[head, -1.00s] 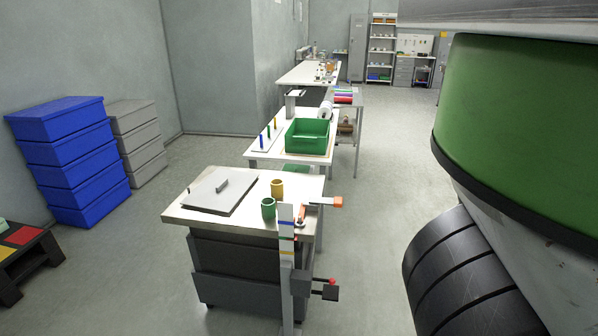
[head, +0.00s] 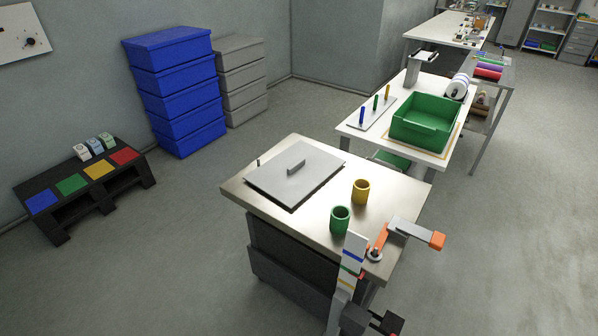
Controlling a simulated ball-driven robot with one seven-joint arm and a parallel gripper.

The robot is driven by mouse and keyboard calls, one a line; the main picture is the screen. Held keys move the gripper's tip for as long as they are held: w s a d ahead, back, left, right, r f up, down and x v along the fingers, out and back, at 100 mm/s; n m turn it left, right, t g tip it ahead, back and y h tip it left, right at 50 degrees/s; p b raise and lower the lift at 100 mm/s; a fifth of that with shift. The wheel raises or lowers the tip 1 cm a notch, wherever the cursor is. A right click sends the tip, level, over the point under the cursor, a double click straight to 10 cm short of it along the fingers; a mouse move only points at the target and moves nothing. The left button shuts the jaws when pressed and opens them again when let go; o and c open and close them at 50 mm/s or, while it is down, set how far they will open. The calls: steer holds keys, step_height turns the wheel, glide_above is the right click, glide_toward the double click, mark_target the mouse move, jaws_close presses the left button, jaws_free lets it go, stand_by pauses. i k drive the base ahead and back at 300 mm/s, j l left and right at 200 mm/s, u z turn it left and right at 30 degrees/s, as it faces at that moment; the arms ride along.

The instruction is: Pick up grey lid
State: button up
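A flat square grey lid (head: 275,181) with a raised bar handle (head: 296,167) lies on the near workbench (head: 249,203), toward its left and back part. It seems to cover something dark, whose edge shows under its front side. The lid is in full view with nothing on top of it. My gripper is not in view.
A green cup (head: 340,220) and a yellow cup (head: 360,192) stand right of the lid. An orange-ended arm fixture (head: 410,232) and a striped post (head: 350,262) are at the bench's front right corner. Blue boxes (head: 178,95) stand behind left. Floor left of the bench is clear.

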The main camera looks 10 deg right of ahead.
mark_target(290, 176)
steer(key=i+j+z, duration=0.1)
steer(key=i+j, duration=0.7)
steer(key=i+j+z, duration=0.15)
steer(key=i+j, duration=0.7)
steer(key=i+j+z, duration=0.15)
steer(key=i+j, duration=0.6)
steer(key=j, duration=0.3)
steer(key=i+j+z, duration=0.15)
steer(key=i+j, duration=0.2)
steer(key=j, duration=0.15)
